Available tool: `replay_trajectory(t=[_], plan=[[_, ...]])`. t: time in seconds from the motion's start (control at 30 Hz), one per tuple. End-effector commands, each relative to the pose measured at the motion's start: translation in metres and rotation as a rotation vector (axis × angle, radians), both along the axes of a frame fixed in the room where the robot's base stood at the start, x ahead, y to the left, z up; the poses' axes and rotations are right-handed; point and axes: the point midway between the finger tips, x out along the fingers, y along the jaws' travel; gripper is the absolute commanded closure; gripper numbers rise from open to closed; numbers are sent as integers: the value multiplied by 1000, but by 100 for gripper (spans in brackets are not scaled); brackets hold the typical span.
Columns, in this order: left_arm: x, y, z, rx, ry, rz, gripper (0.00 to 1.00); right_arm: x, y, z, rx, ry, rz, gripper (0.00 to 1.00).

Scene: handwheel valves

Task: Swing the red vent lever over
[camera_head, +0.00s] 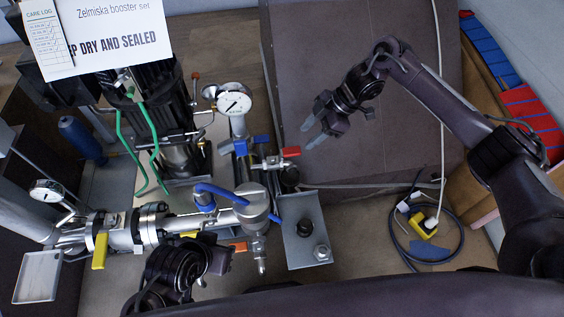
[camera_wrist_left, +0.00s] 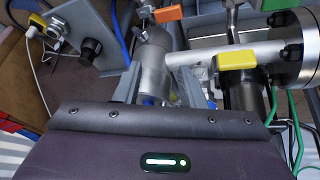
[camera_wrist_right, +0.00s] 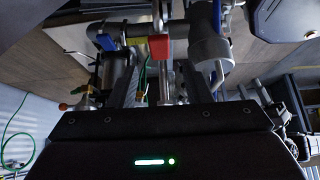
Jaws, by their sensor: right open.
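The red lever (camera_head: 290,152) sticks out to the right from a small fitting beside the pressure gauge. In the right wrist view the red lever (camera_wrist_right: 159,47) hangs ahead, between and beyond the fingers. My right gripper (camera_head: 311,133) is open and empty, up and to the right of the lever and apart from it. My left gripper (camera_wrist_left: 165,78) has its fingers apart low over the front pipework, with a grey metal pipe beyond them. In the head view its fingertips are hidden behind my left wrist.
Blue levers (camera_head: 262,140) sit close left of the red one. A white-faced gauge (camera_head: 234,104) stands behind. A yellow lever (camera_head: 100,251) and an orange lever (camera_head: 239,247) are on the front pipework. A grey plate (camera_head: 304,232) stands front right. A cable coil (camera_head: 461,240) lies at right.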

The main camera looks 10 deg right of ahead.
Motion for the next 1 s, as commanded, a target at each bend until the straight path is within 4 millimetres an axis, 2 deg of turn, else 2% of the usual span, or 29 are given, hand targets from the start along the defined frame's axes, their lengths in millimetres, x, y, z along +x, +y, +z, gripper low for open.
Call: replay_trajectory(t=[0.07, 0.5, 1.0], plan=[[2, -9, -7, -27, -42, -13, 64, 0, 6, -14, 1, 0, 2, 55], [45, -24, 29, -121, -274, 0, 64, 0, 13, -20, 1, -1, 0, 55], [82, -37, 75, -228, -533, 11, 64, 0, 21, -31, 2, -1, 0, 55]])
